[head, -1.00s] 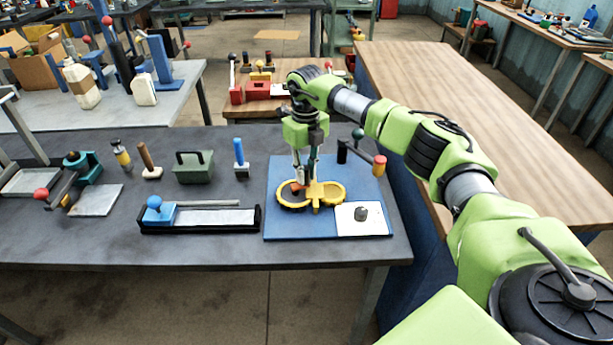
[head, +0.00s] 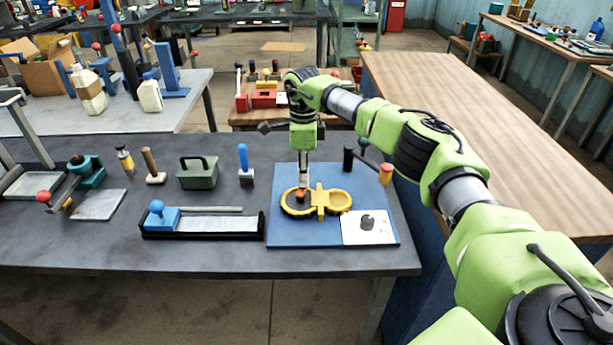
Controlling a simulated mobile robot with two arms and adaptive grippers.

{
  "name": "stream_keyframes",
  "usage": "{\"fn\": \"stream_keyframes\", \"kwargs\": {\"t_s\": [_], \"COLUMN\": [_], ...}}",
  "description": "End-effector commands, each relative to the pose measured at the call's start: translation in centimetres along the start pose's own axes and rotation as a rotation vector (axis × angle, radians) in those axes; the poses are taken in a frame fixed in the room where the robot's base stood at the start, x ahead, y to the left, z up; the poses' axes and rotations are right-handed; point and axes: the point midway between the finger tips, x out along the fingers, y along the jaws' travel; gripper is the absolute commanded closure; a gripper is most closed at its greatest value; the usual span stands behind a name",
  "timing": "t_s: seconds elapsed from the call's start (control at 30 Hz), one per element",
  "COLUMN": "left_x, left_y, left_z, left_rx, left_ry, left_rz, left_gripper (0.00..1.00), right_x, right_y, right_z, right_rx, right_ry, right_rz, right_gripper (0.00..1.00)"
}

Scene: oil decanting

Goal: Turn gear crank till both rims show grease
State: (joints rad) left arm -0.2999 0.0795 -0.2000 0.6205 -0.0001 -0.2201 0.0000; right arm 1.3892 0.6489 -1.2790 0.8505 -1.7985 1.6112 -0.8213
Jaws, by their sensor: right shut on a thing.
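The gear rig is a yellow housing with two rings side by side (head: 319,204), fixed on a blue board (head: 291,233) on the dark bench. My right gripper (head: 302,188) points straight down over the left ring. It is shut on the small orange-red crank handle (head: 301,197), which its fingers partly cover. My left gripper is not in view.

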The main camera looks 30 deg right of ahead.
Motion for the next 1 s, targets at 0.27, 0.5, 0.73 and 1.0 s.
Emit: {"fn": "stream_keyframes", "kwargs": {"t_s": [0.27, 0.5, 0.73, 1.0], "left_x": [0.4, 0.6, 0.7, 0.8], "left_y": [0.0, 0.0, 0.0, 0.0], "left_z": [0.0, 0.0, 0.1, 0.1], "left_rx": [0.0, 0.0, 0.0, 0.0], "left_ry": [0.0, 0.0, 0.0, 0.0], "left_rz": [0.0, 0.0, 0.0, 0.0], "left_gripper": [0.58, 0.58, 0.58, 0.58], "right_x": [-0.1, -0.1, -0.1, -0.2], "right_y": [-0.3, -0.2, 0.0, 0.4], "right_z": [0.9, 1.6, 2.2, 2.9], "right_rx": [-0.263, -0.493, -0.71, -0.968], "right_ry": [-0.002, -0.001, -0.001, 0.0], "right_rz": [-0.005, -0.006, -0.006, -0.006], "right_gripper": [1.0, 1.0, 1.0, 1.0]}}
